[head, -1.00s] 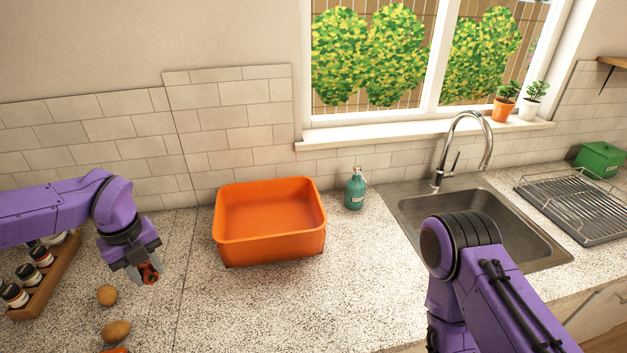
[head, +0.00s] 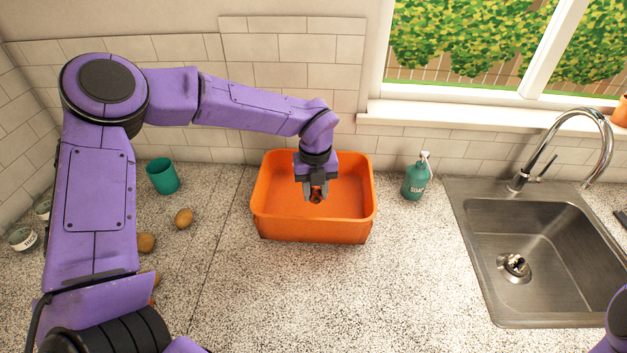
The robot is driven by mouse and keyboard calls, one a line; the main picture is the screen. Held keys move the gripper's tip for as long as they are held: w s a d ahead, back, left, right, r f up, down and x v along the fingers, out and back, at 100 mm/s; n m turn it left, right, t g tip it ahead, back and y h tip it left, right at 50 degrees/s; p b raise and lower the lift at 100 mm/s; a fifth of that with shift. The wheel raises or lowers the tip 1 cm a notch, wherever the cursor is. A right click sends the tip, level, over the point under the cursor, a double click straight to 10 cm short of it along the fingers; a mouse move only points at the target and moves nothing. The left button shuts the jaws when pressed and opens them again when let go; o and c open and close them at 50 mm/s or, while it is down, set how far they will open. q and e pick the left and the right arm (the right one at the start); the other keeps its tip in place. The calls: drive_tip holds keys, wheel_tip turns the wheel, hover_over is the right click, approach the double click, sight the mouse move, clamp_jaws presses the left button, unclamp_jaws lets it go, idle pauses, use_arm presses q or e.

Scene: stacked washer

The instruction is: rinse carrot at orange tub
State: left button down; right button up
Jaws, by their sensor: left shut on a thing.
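The orange tub (head: 312,228) stands on the speckled counter against the tiled wall. My left gripper (head: 316,196) points down over the tub's inside and is shut on a small orange-red piece, apparently the carrot (head: 317,197). Most of the carrot is hidden by the fingers. I cannot tell whether it touches the tub's floor. No water can be made out in the tub. Of my right arm only a purple part shows at the lower right edge; its gripper is out of view.
A teal soap bottle (head: 416,178) stands right of the tub, then the steel sink (head: 540,240) with its faucet (head: 560,150). The counter in front of the tub is clear.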

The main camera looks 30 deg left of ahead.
use_arm(q)
wheel_tip(320, 180, down, 9)
drive_tip(key=b, duration=0.5)
drive_tip(key=shift+w+f, duration=0.15)
idle(1.6)
wheel_tip(320, 180, up, 6)
drive_tip(key=p, duration=0.4)
drive_tip(key=shift+r+p, duration=0.7)
drive_tip(key=shift+r, duration=2.15)
drive_tip(key=shift+d+r, duration=0.1)
drive_tip(key=shift+r, duration=1.95)
